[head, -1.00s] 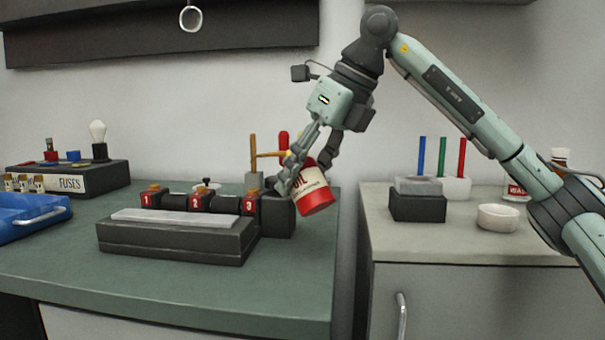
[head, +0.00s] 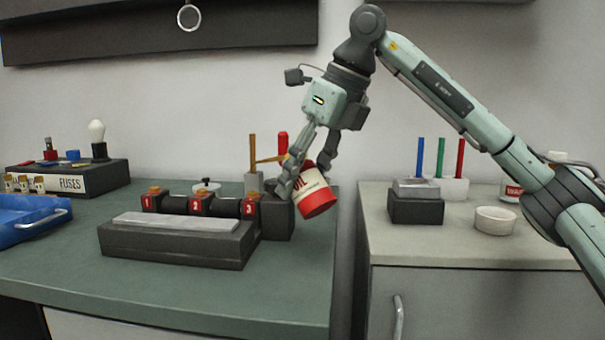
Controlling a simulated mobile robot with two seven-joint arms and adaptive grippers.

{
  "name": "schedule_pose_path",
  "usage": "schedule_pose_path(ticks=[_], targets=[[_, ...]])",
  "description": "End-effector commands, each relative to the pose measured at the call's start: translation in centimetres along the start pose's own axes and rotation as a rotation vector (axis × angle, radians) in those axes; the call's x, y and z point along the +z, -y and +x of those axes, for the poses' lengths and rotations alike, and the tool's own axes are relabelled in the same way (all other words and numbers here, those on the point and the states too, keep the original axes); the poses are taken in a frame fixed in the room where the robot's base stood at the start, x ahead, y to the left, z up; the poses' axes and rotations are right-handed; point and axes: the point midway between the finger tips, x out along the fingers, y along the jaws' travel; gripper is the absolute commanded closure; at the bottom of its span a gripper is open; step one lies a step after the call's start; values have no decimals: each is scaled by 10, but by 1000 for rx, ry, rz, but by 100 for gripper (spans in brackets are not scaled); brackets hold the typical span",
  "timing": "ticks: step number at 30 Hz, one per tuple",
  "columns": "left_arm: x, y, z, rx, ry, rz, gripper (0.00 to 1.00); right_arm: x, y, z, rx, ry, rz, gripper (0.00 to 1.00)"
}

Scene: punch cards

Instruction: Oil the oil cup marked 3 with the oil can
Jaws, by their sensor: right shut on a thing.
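The oil can (head: 315,196), white and red with "OIL" on its label, is tilted and held above the right end of the green bench. My right gripper (head: 309,172) is shut on it. The oil cup marked 3 (head: 249,208) is the rightmost of three red-labelled cups with brass-coloured tops, just left of the gripper. Cup 2 (head: 195,204) and cup 1 (head: 149,201) sit left of it on the same dark machine. My left gripper is not in view.
A dark block with a grey top (head: 178,243) stands before the cups. A blue tray (head: 28,228) and a fuse box (head: 70,182) are at the left. Across a gap, the right cabinet holds a white bowl (head: 495,221) and coloured rods (head: 440,160).

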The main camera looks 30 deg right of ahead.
Motion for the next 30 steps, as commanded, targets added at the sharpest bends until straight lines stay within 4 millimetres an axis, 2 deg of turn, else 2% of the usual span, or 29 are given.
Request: schedule_pose_path(ticks=[12,13,21,30], targets=[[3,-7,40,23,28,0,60,1,-1,-7,4,-67,10,81],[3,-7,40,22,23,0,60,-2,0,-1,4,-68,10,81],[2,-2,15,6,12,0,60,-9,2,16,4,-66,10,81],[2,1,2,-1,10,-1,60,-12,3,22,4,-65,10,81]])
